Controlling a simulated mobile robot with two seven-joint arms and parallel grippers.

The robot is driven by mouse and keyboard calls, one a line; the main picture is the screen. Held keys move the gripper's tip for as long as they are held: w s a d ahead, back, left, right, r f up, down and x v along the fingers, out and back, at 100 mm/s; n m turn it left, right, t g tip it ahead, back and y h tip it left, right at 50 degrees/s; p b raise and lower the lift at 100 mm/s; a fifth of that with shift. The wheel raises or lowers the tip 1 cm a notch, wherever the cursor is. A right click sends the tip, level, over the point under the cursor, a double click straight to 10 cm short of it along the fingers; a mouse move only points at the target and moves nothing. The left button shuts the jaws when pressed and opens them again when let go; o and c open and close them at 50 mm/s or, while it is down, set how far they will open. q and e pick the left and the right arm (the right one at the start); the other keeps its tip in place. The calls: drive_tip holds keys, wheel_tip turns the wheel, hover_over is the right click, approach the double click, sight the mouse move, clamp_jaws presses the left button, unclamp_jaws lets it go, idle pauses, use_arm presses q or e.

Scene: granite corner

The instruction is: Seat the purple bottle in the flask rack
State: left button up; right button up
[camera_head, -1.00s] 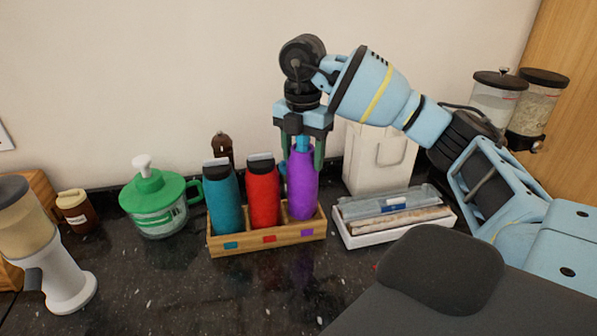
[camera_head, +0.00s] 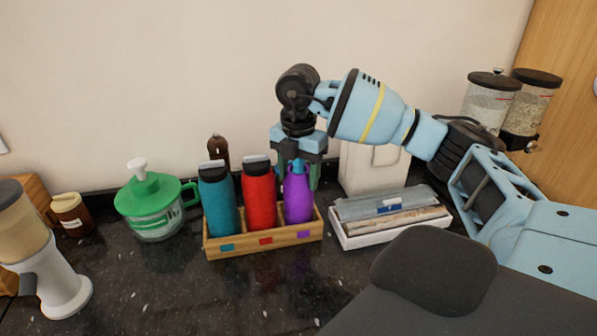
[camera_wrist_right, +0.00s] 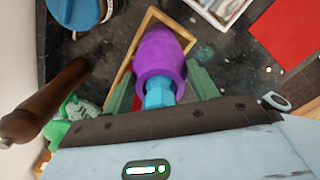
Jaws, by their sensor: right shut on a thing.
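The purple bottle (camera_head: 298,200) stands about upright in the right compartment of the wooden flask rack (camera_head: 247,246), over the purple tag. Its base is hidden behind the rack's front wall, so I cannot tell whether it touches the floor. My right gripper (camera_head: 298,172) is above it, shut on its blue top. In the right wrist view the purple bottle (camera_wrist_right: 162,55) and its blue top (camera_wrist_right: 159,94) sit between the green fingers (camera_wrist_right: 163,95). A teal bottle (camera_head: 218,205) and a red bottle (camera_head: 260,200) fill the left and middle compartments. My left gripper is out of view.
A white tray (camera_head: 388,236) with packets lies right of the rack, before a white container (camera_head: 372,165). The counter in front of the rack is clear.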

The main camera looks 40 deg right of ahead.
drive_tip(key=o, duration=1.4)
drive_tip(key=shift+c, duration=0.2)
drive_tip(key=shift+r, duration=0.1)
wheel_tip(320, 180, up, 7)
drive_tip(key=shift+f, duration=0.1)
wheel_tip(320, 180, up, 4)
drive_tip(key=shift+r+p, duration=0.25)
drive_tip(key=shift+p, duration=0.45)
drive_tip(key=shift+r, duration=0.3)
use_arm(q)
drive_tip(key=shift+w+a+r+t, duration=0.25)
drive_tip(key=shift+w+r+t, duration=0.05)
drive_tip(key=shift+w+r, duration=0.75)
use_arm(e)
drive_tip(key=shift+r, duration=0.15)
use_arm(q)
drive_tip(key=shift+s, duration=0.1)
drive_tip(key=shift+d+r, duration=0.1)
use_arm(e)
drive_tip(key=shift+a, duration=0.1)
